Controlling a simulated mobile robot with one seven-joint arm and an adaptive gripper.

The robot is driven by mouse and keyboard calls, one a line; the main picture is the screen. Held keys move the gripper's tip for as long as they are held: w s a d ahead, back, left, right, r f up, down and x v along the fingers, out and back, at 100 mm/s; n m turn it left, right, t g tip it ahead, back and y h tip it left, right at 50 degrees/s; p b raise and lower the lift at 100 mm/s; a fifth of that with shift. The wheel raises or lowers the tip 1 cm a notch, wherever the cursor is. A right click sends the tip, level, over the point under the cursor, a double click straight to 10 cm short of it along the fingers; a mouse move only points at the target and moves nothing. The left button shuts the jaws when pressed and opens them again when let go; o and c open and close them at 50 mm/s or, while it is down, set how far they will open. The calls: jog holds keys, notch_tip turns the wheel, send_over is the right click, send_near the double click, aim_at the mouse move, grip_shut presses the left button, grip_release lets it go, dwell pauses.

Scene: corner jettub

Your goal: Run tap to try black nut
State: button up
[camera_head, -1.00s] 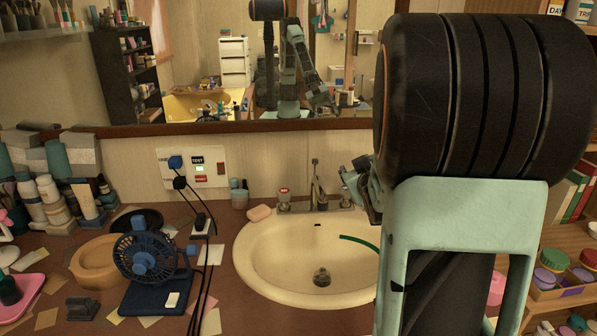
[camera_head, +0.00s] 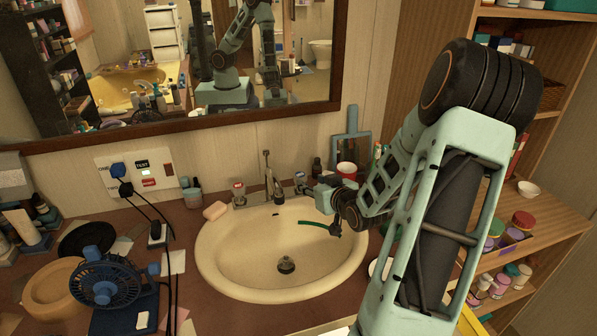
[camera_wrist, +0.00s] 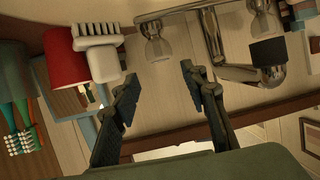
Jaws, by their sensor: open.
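The chrome tap (camera_head: 268,180) stands behind the cream basin (camera_head: 225,262), with a knob on each side. In the wrist view, a black nut (camera_wrist: 268,52) sits around the end of the tap's spout (camera_wrist: 270,76). My gripper (camera_head: 318,192) is over the basin's right rear rim, close to the right knob (camera_head: 300,183). In the wrist view, my gripper (camera_wrist: 160,76) is open and empty, and a chrome knob (camera_wrist: 158,50) shows beyond the gap between its fingers, apart from them. I see no water running from the spout.
A red cup (camera_head: 346,170) and a white-bristled brush (camera_wrist: 97,35) are beside my gripper. Soap (camera_head: 215,210) lies left of the tap. A blue fan (camera_head: 105,280) and cables stand on the left counter. Shelves (camera_head: 530,225) line the right.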

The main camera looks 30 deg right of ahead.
aim_at(299, 174)
jog(key=x, duration=1)
jog(key=shift+w+d+f, duration=0.1)
jog(key=shift+w, duration=0.25)
jog(key=c, duration=0.9)
jog(key=shift+f+m+h+b, duration=0.3)
jog(key=shift+h+b, duration=0.1)
jog(key=shift+b, duration=0.65)
jog(key=m+h+b, duration=0.2)
jog(key=b, duration=0.2)
jog(key=shift+g, duration=0.4)
jog(key=shift+r+h+b, duration=0.1)
jog(key=shift+h+b, duration=0.3)
jog(key=shift+b, duration=0.05)
jog(key=shift+s+r+m, duration=0.1)
jog(key=shift+r+m, duration=0.05)
jog(key=shift+m, duration=0.35)
jog(key=o, duration=0.9)
